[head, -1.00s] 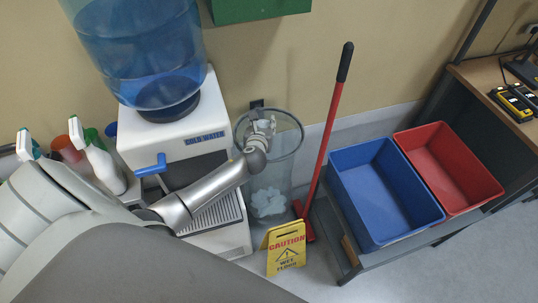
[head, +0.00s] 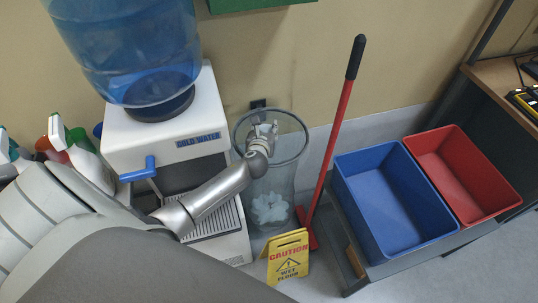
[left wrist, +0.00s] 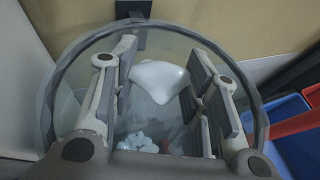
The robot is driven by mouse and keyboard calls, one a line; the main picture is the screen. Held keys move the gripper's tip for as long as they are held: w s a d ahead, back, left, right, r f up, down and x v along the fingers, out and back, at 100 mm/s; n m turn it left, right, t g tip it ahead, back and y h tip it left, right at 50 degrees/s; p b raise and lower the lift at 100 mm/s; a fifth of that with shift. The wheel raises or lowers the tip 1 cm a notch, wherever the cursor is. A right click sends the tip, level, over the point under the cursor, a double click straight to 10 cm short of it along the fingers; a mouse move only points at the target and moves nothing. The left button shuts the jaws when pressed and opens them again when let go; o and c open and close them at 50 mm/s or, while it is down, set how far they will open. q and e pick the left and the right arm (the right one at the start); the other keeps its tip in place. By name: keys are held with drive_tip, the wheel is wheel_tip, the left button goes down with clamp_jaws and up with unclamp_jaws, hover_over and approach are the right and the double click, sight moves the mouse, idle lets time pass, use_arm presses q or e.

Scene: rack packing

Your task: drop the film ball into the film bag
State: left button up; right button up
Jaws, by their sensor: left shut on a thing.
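The film bag (head: 284,184) is a clear, tall bag hanging from a dark round ring, with several crumpled pale pieces at its bottom. My left gripper (head: 264,129) is over the bag's mouth, inside the ring as seen from the head. The ring of the bag (left wrist: 50,82) surrounds the fingers and ball in that view. In the head view the ball is too small to tell from the fingers. My right gripper is not in view.
A water cooler (head: 125,140) stands left of the bag, with spray bottles (head: 82,150) beyond it. A red-handled tool (head: 334,140) leans on the wall at right. A yellow caution sign (head: 288,258) stands in front. Blue (head: 385,200) and red (head: 460,175) bins are farther right.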

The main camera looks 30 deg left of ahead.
use_arm(q)
drive_tip(key=shift+s+f, duration=0.1)
drive_tip(key=shift+f, duration=0.05)
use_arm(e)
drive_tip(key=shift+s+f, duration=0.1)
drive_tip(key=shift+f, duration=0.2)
use_arm(q)
drive_tip(key=o, duration=0.7)
drive_tip(key=shift+o, duration=0.2)
drive_tip(key=v, duration=1.2)
drive_tip(key=shift+f, duration=0.1)
